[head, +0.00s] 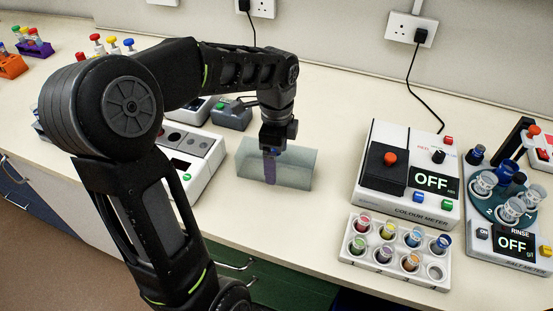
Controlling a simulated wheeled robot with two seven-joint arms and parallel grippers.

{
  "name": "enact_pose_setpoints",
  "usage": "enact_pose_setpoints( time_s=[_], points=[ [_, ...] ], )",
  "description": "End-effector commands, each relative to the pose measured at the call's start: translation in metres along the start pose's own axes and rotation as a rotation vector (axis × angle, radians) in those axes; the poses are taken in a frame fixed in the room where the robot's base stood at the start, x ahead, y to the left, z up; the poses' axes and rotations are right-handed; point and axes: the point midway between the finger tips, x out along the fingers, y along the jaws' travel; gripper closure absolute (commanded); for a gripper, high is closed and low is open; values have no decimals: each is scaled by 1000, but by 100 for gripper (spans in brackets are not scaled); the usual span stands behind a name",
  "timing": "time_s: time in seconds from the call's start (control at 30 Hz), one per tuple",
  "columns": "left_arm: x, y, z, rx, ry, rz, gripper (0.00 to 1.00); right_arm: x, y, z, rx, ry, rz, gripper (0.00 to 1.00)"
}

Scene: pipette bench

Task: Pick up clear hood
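The clear hood (297,172) is a see-through, greyish box on the bench, in the middle of the head view. My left gripper (271,153) points down at the hood's upper edge, left of its middle. A narrow purple strip (270,172) shows at the hood below the gripper; I cannot tell whether it is in front of the hood or seen through it. The gap between the fingers is too small to make out, and so is any contact with the hood. My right gripper is not in view.
A colour meter (380,205) reading OFF, a white rack of coloured vials (350,254) and a salt meter (482,254) stand to the right. A white console (207,176) and a grey device (232,119) stand left. Bare bench (335,135) lies behind and right of the hood.

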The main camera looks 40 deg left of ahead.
Motion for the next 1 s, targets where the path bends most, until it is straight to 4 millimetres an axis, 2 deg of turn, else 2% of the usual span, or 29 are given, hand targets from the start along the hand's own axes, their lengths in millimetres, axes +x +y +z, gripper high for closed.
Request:
enact_pose_setpoints(
  time_s=[0.07, 0.77, 1.0],
  points=[
    [0, 0, 0, 0, 0, 0, 20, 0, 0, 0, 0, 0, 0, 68],
    [0, 0, 0, 0, 0, 0, 76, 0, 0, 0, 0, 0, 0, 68],
    [-1, 0, 0, 0, 0, -1, 77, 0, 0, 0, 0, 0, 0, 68]
  ],
)
